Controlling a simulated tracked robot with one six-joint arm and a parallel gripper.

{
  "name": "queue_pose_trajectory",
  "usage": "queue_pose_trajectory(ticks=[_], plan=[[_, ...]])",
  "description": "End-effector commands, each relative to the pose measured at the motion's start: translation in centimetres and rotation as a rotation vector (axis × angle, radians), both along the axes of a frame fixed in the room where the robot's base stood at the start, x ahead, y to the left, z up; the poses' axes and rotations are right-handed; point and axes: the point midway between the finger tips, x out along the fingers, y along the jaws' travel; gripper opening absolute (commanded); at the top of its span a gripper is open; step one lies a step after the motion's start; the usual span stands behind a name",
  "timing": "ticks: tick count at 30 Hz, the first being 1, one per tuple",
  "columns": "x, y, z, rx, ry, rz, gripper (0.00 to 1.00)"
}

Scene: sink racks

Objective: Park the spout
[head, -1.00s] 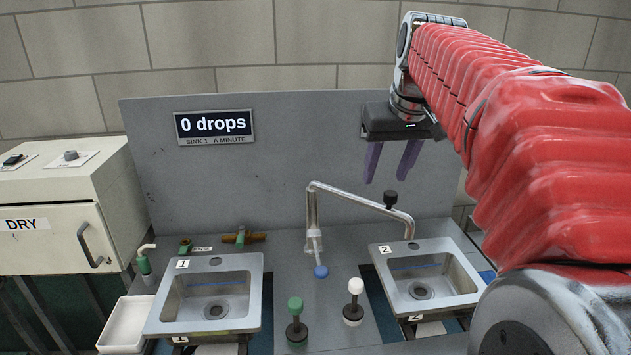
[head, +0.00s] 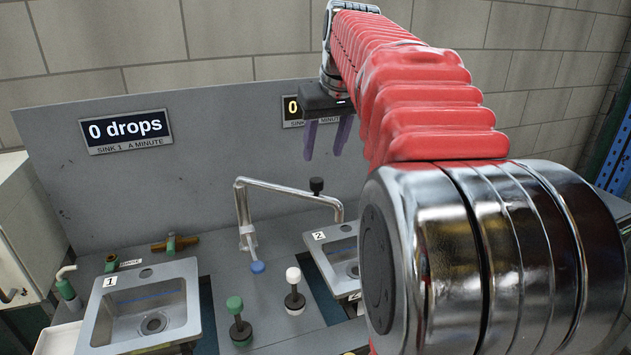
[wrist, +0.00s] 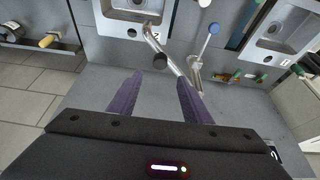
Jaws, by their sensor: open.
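The metal spout (head: 290,190) rises from the bench between the two sinks. Its arm reaches right, and its bent end hangs over the back edge of sink 2 (head: 325,236).
Sink 1 (head: 107,335) is at the left. A blue knob (head: 257,267) at the spout's base, a white knob (head: 293,276) and a green knob (head: 235,305) stand between the sinks. The back panel (head: 215,150) carries drop displays (head: 126,130).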

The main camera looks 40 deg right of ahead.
Motion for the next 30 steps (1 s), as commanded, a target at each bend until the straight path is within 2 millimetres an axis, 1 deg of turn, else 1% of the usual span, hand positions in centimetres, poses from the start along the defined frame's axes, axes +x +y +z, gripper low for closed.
queue_pose_trajectory(ticks=[1, 18, 24, 30], plan=[[0.2, 0.0, -0.8, 0.002, 0.003, 0.000, 0.44], [3.5, -0.8, -8.8, 0.000, 0.002, 0.000, 0.44], [4.2, -1.0, -10.4, 0.000, 0.001, 0.000, 0.44], [4.3, -1.0, -10.7, 0.000, 0.000, 0.000, 0.44]])
